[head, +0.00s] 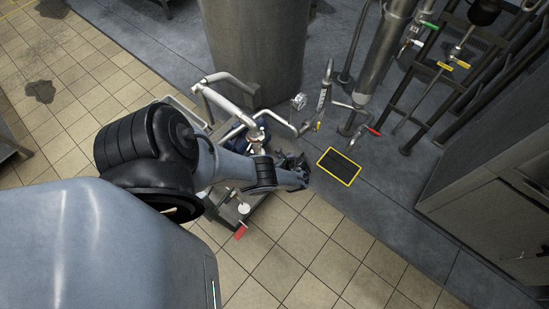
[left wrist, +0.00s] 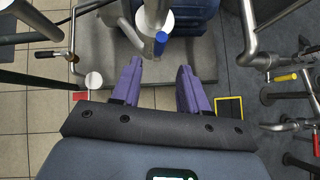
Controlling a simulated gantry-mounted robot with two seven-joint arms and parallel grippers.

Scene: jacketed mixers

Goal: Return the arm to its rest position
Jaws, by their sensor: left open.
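My left arm (head: 225,165) comes in from the left in the head view and reaches out over a cart-like base with pipes. My left gripper (head: 298,168) is at its far end, small and dark against the floor. In the left wrist view my left gripper (left wrist: 158,78) shows two purple fingers spread apart with nothing between them. A pipe with a blue handle (left wrist: 161,43) is just beyond the fingertips; I cannot tell whether they touch. My right gripper is in neither view.
A large steel tank (head: 255,45) stands behind the arm. Pipes with a red valve handle (head: 373,131) and a dark rack are at the right. A yellow-edged black plate (head: 339,166) lies on the grey floor. Tiled floor (head: 310,250) in front is clear.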

